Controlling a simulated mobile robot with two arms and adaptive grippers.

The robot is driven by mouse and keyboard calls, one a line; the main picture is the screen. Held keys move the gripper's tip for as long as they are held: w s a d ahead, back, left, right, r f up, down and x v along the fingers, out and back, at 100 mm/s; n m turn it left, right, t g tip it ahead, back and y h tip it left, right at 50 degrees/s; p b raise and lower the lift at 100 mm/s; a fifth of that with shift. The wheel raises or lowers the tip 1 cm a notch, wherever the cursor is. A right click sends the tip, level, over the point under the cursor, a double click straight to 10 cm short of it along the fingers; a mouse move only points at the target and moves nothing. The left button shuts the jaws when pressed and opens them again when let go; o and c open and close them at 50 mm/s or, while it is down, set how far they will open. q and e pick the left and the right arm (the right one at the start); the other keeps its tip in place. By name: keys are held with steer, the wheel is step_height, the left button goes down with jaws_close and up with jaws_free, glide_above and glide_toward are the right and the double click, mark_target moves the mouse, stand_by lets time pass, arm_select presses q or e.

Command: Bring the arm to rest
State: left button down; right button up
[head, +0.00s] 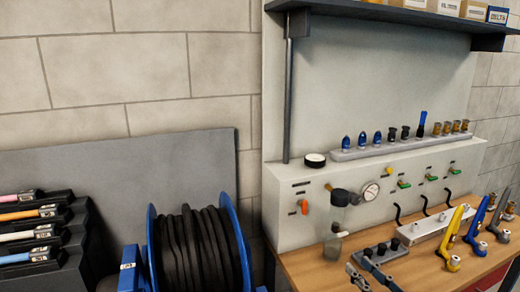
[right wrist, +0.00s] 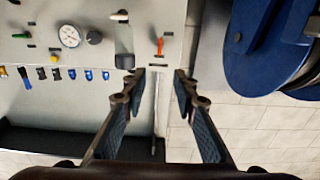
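My right gripper (head: 370,274) shows at the bottom of the head view, in front of the workbench and low in the picture; only its finger ends are in sight. In the right wrist view the same gripper (right wrist: 158,82) shows its two dark fingers well apart with nothing between them. It is open and empty. The fingers point towards the wall panel (right wrist: 70,100), which appears upside down there. My left gripper is in neither view.
The wooden bench (head: 430,268) carries yellow and blue tools and a grey block with knobs (head: 385,249). A control panel with a gauge (head: 370,191) stands behind. A blue hose reel (head: 200,250) and a rack of coloured tubes (head: 40,240) are at left. A shelf (head: 390,14) overhangs.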

steer(key=s+a+f+m+g+h, duration=0.25)
steer(key=s+f+g+h, duration=0.45)
steer(key=s+f, duration=1.15)
steer(key=s+a+f+g+y, duration=0.1)
steer(key=s+f+g, duration=0.55)
steer(key=s, duration=0.45)
steer(key=s+f+g, duration=0.1)
steer(key=s+f, duration=0.2)
steer(key=f, duration=2.4)
steer(key=s+d+f+g, duration=0.1)
steer(key=s+d+f, duration=0.2)
steer(key=s+f, duration=1.1)
steer(key=shift+s+n, duration=0.35)
steer(key=shift+s, duration=0.8)
steer(key=shift+g, duration=0.25)
